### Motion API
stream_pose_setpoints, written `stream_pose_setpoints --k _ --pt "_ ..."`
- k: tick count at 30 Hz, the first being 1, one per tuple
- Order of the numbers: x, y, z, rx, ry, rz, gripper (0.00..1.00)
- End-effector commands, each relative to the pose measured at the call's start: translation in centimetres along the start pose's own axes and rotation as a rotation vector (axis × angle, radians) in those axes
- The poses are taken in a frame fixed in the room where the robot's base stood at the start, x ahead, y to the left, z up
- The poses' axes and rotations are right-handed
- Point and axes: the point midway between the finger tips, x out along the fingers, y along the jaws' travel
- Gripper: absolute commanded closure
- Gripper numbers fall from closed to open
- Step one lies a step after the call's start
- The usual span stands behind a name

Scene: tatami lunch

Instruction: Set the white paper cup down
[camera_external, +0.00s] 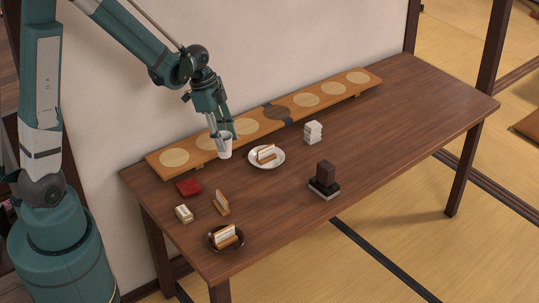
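The white paper cup (225,149) is upright at the front edge of the long wooden board, near its left part. My gripper (222,133) is at the cup from above, with its fingers at the cup's rim. The fingers appear closed on the cup, though the view is small. I cannot tell whether the cup's base touches the surface below it.
The raised board (205,142) with pale round mats runs along the wall. A white plate with a sandwich (266,155) lies right of the cup. A red square (189,187), white stacks (313,132) and a dark block (324,178) stand around. The table's right side is clear.

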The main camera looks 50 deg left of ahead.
Motion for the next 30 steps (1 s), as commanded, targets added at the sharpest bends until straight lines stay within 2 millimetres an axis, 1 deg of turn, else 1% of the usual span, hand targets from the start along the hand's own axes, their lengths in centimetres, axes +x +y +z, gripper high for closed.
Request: stream_pose_setpoints --k 8,11,14,20,30 --pt "0.1 0.1 -0.2 0.001 0.0 0.0 0.72" --pt "0.2 0.2 -0.7 0.004 0.0 0.001 0.72" --pt "0.4 0.4 -1.6 0.008 -0.001 0.002 0.72" --pt "1.2 1.2 -4.5 0.021 -0.003 0.006 0.72" --pt "3.0 3.8 -11.2 0.05 -0.004 0.013 0.72"
